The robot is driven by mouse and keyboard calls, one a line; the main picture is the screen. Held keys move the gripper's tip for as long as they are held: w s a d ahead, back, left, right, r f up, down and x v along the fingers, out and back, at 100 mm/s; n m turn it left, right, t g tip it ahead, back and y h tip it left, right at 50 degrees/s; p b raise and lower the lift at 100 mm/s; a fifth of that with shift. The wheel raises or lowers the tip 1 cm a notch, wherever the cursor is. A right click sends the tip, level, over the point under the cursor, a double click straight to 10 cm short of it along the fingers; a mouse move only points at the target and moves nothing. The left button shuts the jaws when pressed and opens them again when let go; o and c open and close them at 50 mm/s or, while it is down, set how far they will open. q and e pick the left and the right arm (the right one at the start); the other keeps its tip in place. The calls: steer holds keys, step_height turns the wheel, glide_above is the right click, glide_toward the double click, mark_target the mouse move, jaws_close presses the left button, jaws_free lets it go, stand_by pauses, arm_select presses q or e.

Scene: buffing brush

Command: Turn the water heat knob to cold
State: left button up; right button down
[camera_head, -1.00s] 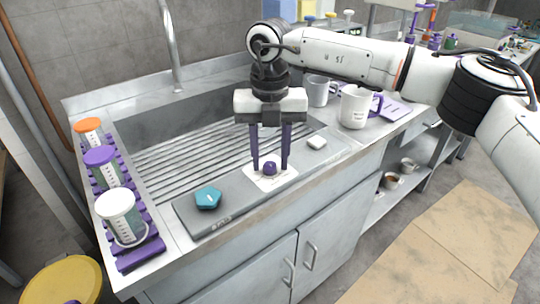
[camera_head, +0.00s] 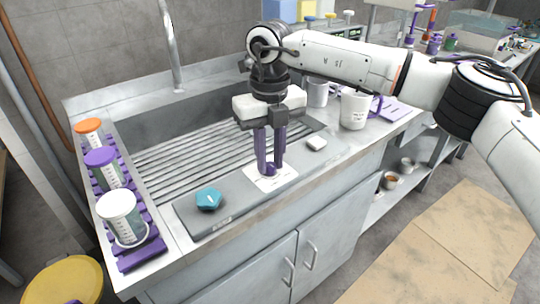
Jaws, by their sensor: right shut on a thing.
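A small purple knob (camera_head: 271,170) stands on a white square plate (camera_head: 285,176) at the front rim of the sink. My right gripper (camera_head: 270,168) points straight down with its purple fingers shut on the knob, which they partly hide. A teal knob-like piece (camera_head: 208,198) sits to the left on the same grey panel (camera_head: 239,197). The frames do not show clearly which marks are on the white plate. My left gripper is not in view.
The ridged sink basin (camera_head: 190,150) is empty.

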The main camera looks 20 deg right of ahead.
mark_target(270, 164)
steer(key=n, duration=0.3)
steer(key=shift+n, duration=0.4)
steer(key=shift+n+p, duration=0.3)
steer(key=shift+n, duration=1.5)
steer(key=c, duration=1.5)
jaws_free()
steer(key=shift+c, duration=0.2)
steer(key=shift+r, duration=0.1)
step_height(270, 164, up, 10)
